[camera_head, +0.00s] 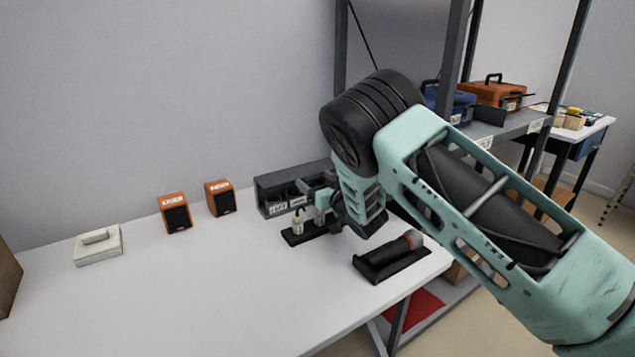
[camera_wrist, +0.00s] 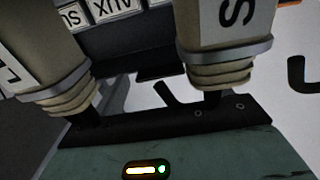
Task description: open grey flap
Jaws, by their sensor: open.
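A long grey box (camera_head: 272,185) stands on the table against the back wall, with white labels along its front. I cannot make out a separate grey flap on it. My gripper (camera_head: 333,209) is open and sits at the box's right front, close to a black stand (camera_head: 291,238) with small beige plugs (camera_head: 298,225). My forearm and wrist hide the box's right end. The wrist view shows two beige plugs (camera_wrist: 56,85) with ribbed collars very close, with a labelled dark panel (camera_wrist: 119,32) behind. I see nothing held between the fingers.
Two orange speakers (camera_head: 174,213) and a white box (camera_head: 98,246) stand to the left on the white table (camera_head: 205,290). A black holder (camera_head: 375,268) with a dark, red-banded handheld item lies to the right. A metal shelf with cases stands behind. The table's front left is clear.

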